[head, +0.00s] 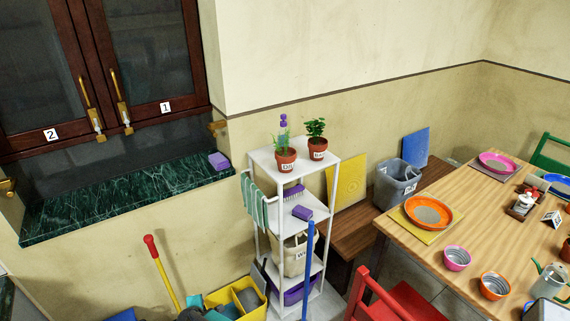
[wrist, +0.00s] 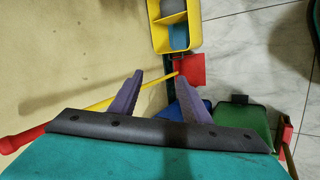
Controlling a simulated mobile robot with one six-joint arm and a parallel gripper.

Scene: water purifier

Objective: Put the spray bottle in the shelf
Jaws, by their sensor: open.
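The white shelf (head: 262,212) stands against the wall in the head view, with several levels holding items. On its top, behind the left potted plant, is a slim purple-topped, bluish thing (head: 284,121). It may be the spray bottle, but the plant partly covers it and I cannot be sure. My gripper (wrist: 160,75) shows in the wrist view with its two purple fingers apart and nothing between them. It points down toward the floor area by the wall. The spray bottle is not clearly visible in the wrist view.
Two potted plants (head: 286,160) stand on the shelf top. A red-and-yellow handle (head: 161,270) leans by the wall; a yellow caddy (head: 236,300) stands below. A blue pole (head: 308,270) rises before the shelf. A red chair (head: 405,302) and wooden table (head: 455,210) are at right.

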